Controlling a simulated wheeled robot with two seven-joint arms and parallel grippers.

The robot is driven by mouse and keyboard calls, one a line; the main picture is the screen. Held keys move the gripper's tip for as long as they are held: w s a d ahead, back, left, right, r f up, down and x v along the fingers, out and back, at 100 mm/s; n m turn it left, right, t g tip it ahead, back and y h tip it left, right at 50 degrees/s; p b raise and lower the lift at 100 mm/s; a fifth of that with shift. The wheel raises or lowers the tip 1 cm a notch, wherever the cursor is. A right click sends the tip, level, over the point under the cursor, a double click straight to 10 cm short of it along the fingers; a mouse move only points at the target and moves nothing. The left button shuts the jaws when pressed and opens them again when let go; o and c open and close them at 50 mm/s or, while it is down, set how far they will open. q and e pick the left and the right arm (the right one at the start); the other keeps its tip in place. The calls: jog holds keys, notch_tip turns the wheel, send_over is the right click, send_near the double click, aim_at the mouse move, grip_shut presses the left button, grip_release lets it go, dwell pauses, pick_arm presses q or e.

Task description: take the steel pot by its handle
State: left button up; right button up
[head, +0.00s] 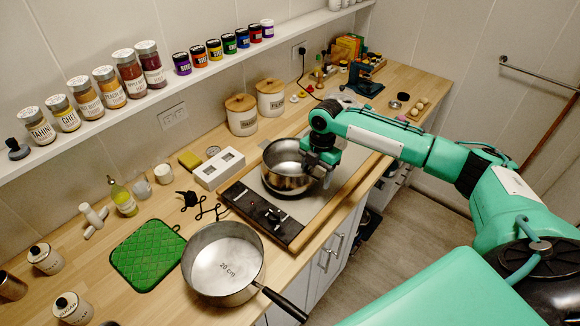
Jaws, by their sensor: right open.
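A round steel pot (283,157) stands upright on the hob (320,203) at the middle of the counter. My right gripper (322,174) is open, pointing down at the pot's right rim, and covers that side of it. Any handle there is hidden behind the gripper, and I cannot tell whether the fingers touch the pot. A wider steel pan (222,264) marked 20 cm stands in front on the counter; its long black handle (284,304) sticks out over the front edge. My left gripper is not in view.
A green quilted mat (147,256) lies left of the pan. Jars line the wall shelf (100,122). A small green bottle (122,199) stands at the left.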

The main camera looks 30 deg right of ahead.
jog(key=shift+f, duration=0.5)
jog(key=shift+s+f, duration=0.1)
jog(key=shift+f, duration=0.25)
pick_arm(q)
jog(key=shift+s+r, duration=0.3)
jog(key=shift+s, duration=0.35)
pick_arm(e)
grip_shut()
jog(key=shift+r, duration=0.1)
